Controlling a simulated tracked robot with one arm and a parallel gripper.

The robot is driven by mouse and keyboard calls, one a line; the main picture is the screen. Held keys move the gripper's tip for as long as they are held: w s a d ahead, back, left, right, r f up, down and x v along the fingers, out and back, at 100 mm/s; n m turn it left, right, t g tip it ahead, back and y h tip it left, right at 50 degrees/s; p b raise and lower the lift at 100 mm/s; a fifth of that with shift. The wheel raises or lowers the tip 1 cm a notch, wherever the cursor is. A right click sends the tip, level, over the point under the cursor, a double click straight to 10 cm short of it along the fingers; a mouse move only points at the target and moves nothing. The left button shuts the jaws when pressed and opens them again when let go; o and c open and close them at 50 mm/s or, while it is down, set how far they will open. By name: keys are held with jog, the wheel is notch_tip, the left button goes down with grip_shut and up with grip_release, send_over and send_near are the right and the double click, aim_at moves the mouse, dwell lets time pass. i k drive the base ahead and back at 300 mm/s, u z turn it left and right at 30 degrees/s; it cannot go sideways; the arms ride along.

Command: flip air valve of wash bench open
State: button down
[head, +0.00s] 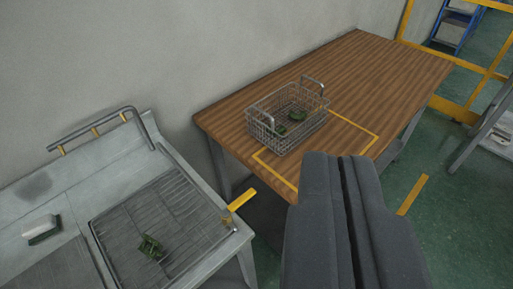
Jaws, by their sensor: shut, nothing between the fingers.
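The wash bench (152,150) is a grey metal bench at the lower left, partly cut off by the picture's edge. A yellow lever (243,199), which looks like its air valve handle, sticks out past the bench's right edge, pointing up and right in the picture. The valve body under it is hard to make out. My gripper (346,157) is at the lower middle right, its two dark grey fingers shut together and empty. It is to the right of the yellow lever and apart from it.
A wooden table (370,75) stands behind, with a wire basket (262,128) holding green pieces. On the bench are a grate (185,205) with a green piece (150,247), a pipe (85,132) with yellow fittings and a brush-like block (41,230). Yellow rails (455,108) stand at the right.

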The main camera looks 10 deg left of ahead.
aim_at(239, 201)
jog(key=i, duration=1)
